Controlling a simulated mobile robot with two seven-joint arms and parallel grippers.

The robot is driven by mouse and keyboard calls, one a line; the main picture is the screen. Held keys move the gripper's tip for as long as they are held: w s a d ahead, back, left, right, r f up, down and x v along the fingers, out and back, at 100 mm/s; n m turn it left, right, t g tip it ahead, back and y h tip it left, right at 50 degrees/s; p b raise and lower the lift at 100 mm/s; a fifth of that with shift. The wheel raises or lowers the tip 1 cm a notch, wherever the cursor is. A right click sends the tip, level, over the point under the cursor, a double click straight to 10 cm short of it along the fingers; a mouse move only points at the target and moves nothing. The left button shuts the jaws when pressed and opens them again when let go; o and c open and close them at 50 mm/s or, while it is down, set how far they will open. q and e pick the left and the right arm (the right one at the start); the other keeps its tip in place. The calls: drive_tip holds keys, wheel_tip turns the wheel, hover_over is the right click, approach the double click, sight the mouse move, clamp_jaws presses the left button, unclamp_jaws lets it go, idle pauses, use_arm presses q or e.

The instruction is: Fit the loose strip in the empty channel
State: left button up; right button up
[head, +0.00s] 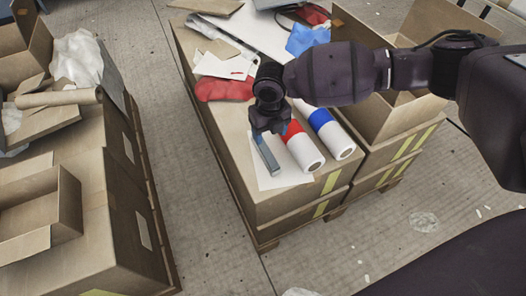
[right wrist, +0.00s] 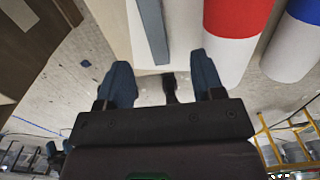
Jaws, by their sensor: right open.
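A grey-blue strip (head: 266,156), likely the loose strip, lies on a white sheet on top of a cardboard box. It also shows in the right wrist view (right wrist: 152,30), ahead of the fingers and roughly in line with the gap between them. My right gripper (head: 269,129) is over the strip's far end, its fingers spread. No empty channel can be made out. My left gripper is not in view.
A white roll with a red band (head: 300,148) lies close right of the strip, with a blue-banded roll (head: 329,131) beyond. A red cloth (head: 224,89) and papers lie behind. An open carton (head: 404,118) stands right. Boxes (head: 84,200) stand left across a clear floor aisle.

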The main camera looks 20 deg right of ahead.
sight(265, 150)
drive_tip(key=f+b, duration=0.1)
drive_tip(key=f, duration=0.2)
drive_tip(key=f+b, duration=0.1)
drive_tip(key=f, duration=0.1)
drive_tip(key=f+b, duration=0.1)
drive_tip(key=f, duration=0.2)
drive_tip(key=shift+w+a+f, duration=0.3)
drive_tip(key=shift+w+a, duration=0.05)
drive_tip(key=shift+r, duration=0.15)
drive_tip(key=shift+c, duration=0.2)
drive_tip(key=c, duration=1.1)
